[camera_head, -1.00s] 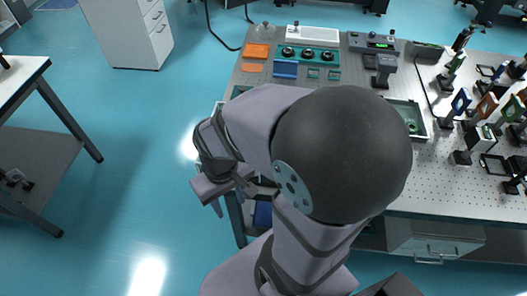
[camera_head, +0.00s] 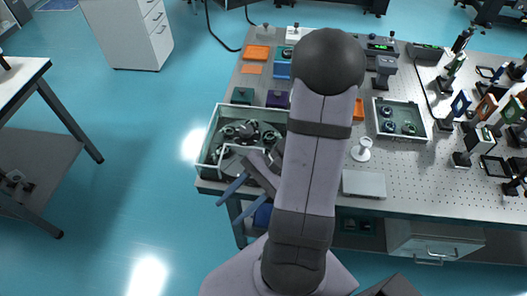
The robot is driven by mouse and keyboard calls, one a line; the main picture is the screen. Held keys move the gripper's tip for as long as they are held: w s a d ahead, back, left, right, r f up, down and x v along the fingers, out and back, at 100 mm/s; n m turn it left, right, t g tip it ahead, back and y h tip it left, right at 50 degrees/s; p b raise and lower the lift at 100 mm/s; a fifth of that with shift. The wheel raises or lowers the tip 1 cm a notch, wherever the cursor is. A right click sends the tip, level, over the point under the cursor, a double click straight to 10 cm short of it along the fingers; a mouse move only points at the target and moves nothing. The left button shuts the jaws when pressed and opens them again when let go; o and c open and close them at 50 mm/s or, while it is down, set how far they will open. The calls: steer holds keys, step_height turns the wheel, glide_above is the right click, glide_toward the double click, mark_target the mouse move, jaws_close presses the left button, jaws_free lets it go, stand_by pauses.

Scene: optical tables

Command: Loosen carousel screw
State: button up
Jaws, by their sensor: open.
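A dark carousel-like assembly with several round parts (camera_head: 246,132) sits in a pale, green-edged tray (camera_head: 205,152) at the table's near left corner. I cannot make out its screw at this size; my arm covers the tray's right side. My gripper (camera_head: 247,184) is open and empty, over the front edge of that tray, its grey-blue fingers angled toward the near side. I cannot tell how high it is above the tray, and no contact shows.
A second tray with round parts (camera_head: 401,126), a white post (camera_head: 362,150) and a grey box (camera_head: 364,184) stand right of my arm. Optics mounts (camera_head: 461,102) crowd the right side. A purple block (camera_head: 277,99) and a dark green block (camera_head: 242,95) stand behind the left tray.

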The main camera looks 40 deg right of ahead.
steer(key=w+d+m+t, duration=0.1)
steer(key=d+m+t, duration=0.3)
steer(key=d, duration=0.1)
steer(key=w+d+m+t+h, duration=0.1)
steer(key=w+d+m+t, duration=0.1)
steer(key=d+m+t, duration=0.2)
steer(key=w+d+r+m+t+h, duration=0.1)
steer(key=w+d+m+t, duration=0.1)
steer(key=d+m+t, duration=0.2)
steer(key=shift+d+m+t, duration=0.4)
steer(key=shift+d+t, duration=0.4)
steer(key=shift+d, duration=0.4)
steer(key=d+m+h, duration=0.1)
steer(key=d+t+h, duration=0.1)
steer(key=shift+s+d+f+m, duration=0.15)
steer(key=shift+s+d+m, duration=0.15)
steer(key=shift+m, duration=0.1)
steer(key=shift+s+f+m+t, duration=0.4)
steer(key=shift+m, duration=0.2)
steer(key=shift+s+d+f+m+t+h, duration=0.2)
steer(key=shift+s+f+m+t+h, duration=0.35)
steer(key=shift+m+h, duration=0.35)
steer(key=shift+p+x, duration=1.25)
steer(key=shift+x, duration=2.4)
steer(key=shift+a, duration=0.1)
jaws_close()
